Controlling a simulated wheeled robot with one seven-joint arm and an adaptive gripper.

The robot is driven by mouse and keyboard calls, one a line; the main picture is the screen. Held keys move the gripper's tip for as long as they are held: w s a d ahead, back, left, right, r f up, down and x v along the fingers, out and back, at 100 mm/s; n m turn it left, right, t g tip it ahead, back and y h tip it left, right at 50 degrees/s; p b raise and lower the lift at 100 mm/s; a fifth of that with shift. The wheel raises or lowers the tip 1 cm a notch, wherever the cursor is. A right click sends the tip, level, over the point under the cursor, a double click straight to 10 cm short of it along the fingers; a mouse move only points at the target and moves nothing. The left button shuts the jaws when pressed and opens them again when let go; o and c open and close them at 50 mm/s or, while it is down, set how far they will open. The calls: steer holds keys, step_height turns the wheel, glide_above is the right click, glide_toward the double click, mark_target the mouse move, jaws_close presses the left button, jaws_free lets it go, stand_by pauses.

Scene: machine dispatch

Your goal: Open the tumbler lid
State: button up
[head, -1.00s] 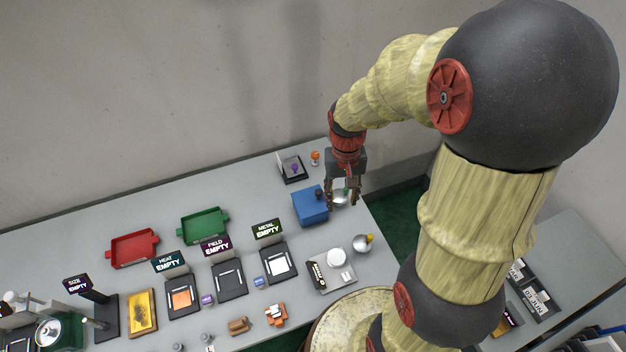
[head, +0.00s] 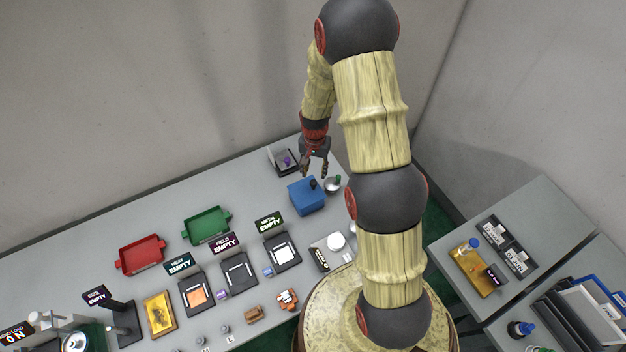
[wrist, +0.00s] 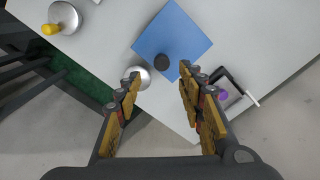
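A blue box (head: 306,201) stands near the far right of the long table, with a dark round knob (head: 312,184) on it. In the wrist view it shows as a blue square (wrist: 180,40) with the dark knob (wrist: 162,62). I cannot tell for sure which part is the tumbler lid. My gripper (head: 314,173) is open and empty above the box's far side; its fingers are spread in the wrist view (wrist: 160,80).
A small black tray (head: 283,162) with a purple piece lies behind the box. Green (head: 206,226) and red (head: 140,255) trays are to the left. The table's right edge is close.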

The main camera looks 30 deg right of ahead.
mark_target(313, 182)
steer(key=shift+a+f+p, duration=0.15)
steer(key=shift+f+p, duration=0.5)
steer(key=shift+f, duration=2.75)
steer(key=shift+w, duration=0.1)
jaws_close()
